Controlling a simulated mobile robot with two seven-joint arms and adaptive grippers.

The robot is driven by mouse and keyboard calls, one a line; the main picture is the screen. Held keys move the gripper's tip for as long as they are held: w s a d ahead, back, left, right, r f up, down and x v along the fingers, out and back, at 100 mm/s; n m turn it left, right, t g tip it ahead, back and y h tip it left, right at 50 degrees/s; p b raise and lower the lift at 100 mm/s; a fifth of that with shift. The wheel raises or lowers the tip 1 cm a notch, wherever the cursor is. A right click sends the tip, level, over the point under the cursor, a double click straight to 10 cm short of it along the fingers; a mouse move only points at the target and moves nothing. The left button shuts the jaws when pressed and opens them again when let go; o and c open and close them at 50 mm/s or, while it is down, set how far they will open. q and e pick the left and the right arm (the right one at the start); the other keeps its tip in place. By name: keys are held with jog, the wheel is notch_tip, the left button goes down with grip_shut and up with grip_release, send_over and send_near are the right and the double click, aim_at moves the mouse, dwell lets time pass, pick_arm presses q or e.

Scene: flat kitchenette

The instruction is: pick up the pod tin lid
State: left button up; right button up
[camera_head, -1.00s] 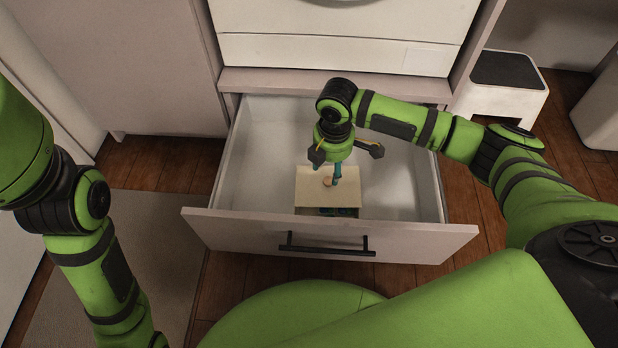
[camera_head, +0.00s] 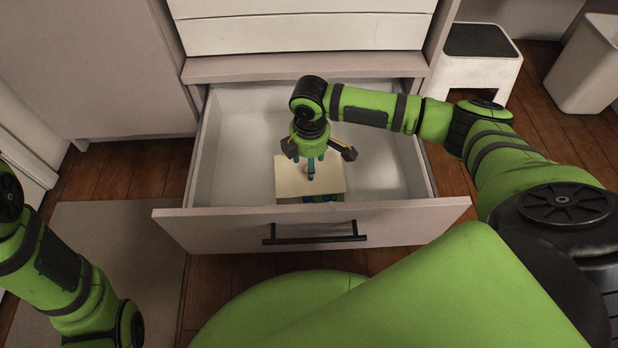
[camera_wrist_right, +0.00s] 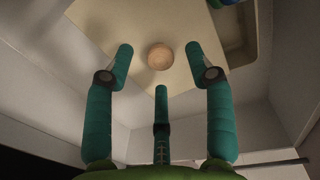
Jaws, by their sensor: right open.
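The pod tin lid (camera_head: 332,181) is a flat cream panel with a round wooden knob (camera_wrist_right: 160,57). It sits over the pod tin inside the open drawer, and the tin's near part shows blue pods (camera_head: 318,199). In the right wrist view the lid (camera_wrist_right: 110,25) lies beyond my fingers, offset so that part of the tin's inside shows at upper right. My right gripper (camera_head: 312,167) points down over the lid. Its teal fingers (camera_wrist_right: 159,50) are open around the knob's sides, with no clear contact visible. My left gripper is out of view.
The drawer (camera_head: 420,222) is pulled out, with free floor space around the tin and walls on all sides. Its front has a black handle (camera_head: 315,240). A white step stool (camera_head: 478,72) and a bin (camera_head: 590,68) stand at the right.

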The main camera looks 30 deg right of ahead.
jog(key=shift+f, duration=0.8)
jog(key=shift+r, duration=0.1)
grip_shut()
jog(key=shift+r, duration=0.1)
